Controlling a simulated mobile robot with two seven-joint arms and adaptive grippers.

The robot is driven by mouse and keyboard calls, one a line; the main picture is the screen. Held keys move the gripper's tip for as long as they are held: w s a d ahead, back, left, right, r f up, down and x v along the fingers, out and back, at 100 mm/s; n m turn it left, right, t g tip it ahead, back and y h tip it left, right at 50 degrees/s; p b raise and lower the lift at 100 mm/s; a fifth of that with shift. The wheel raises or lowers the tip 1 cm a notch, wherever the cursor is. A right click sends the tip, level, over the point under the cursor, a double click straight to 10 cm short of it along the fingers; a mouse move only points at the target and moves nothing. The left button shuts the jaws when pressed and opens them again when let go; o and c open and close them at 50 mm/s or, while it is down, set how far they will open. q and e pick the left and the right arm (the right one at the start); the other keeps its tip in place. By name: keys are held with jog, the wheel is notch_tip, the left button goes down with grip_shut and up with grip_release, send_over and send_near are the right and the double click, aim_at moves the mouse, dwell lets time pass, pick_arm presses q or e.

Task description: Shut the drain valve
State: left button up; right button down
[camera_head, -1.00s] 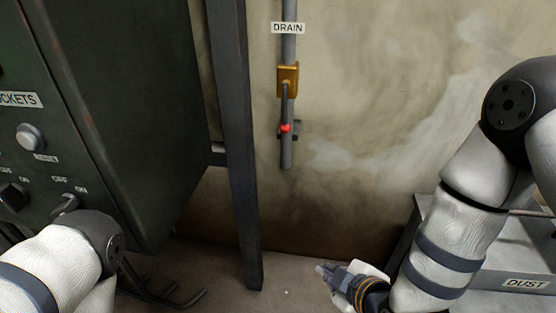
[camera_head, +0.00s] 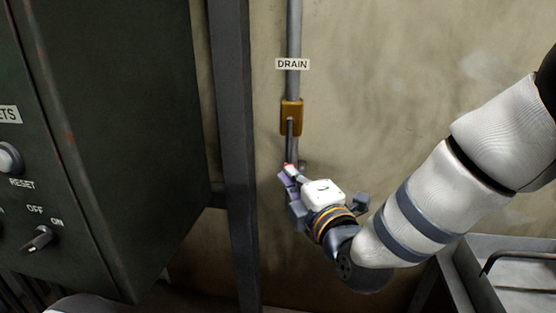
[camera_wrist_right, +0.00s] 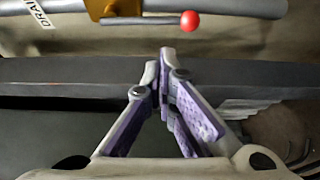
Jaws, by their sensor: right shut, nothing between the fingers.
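The drain valve's brass body (camera_head: 291,117) sits on a vertical grey pipe below the DRAIN label (camera_head: 292,64). Its thin grey lever (camera_head: 290,130) points down along the pipe. The lever's red ball tip (camera_wrist_right: 190,21) shows clearly in the right wrist view, where the lever lies parallel to the pipe (camera_wrist_right: 220,7). My right gripper (camera_head: 288,175) is at the lower end of the lever. Its fingertips (camera_wrist_right: 166,58) are shut and empty, just short of the red ball and apart from it in the wrist view. In the head view the gripper partly hides the ball and lower pipe. My left gripper is out of view.
A dark upright post (camera_head: 235,150) stands left of the pipe. A dark green control cabinet (camera_head: 110,130) with a RESET button and an OFF/ON switch (camera_head: 38,238) fills the left. A grey metal bin (camera_head: 510,285) is at lower right. The wall right of the pipe is clear.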

aim_at(289, 146)
jog(key=b+x, duration=0.1)
jog(key=x, duration=0.7)
jog(key=shift+w, duration=0.2)
jog(key=shift+f, duration=0.1)
